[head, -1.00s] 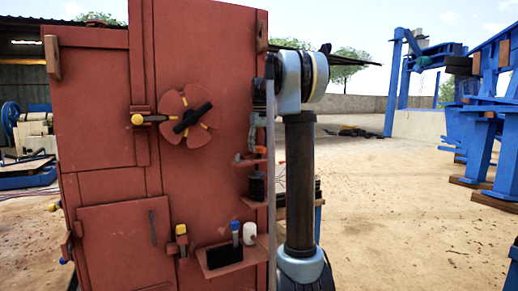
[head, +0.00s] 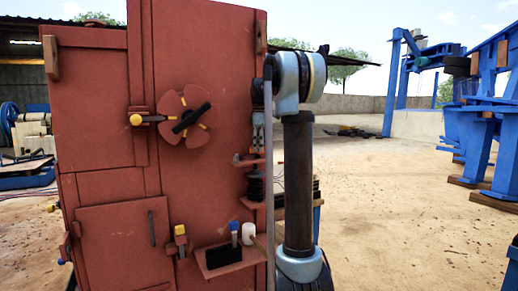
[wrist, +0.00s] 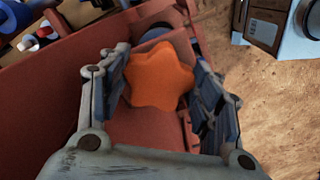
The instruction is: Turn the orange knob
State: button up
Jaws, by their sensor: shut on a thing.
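The orange knob (wrist: 160,77) is star-shaped with rounded lobes and sits in the middle of the wrist view. My gripper (wrist: 163,70) has one finger on each side of it and is shut on the knob. In the head view, part of my gripper (head: 258,133) shows at the right edge of the red cabinet, above a small red bracket. The knob cannot be made out there.
The tall red cabinet (head: 215,50) carries a red disc (head: 170,108) with a black handle. A tray (head: 207,270) with a blue-capped item and a white item juts out low. Sandy ground (head: 410,220) is open at the right.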

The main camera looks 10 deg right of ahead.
jog(key=shift+w+n, duration=0.15)
jog(key=shift+n, duration=0.35)
jog(key=o, duration=1.1)
jog(key=shift+c, duration=0.2)
jog(key=shift+r, duration=0.1)
notch_tip(320, 180, up, 12)
jog(key=shift+f, duration=0.2)
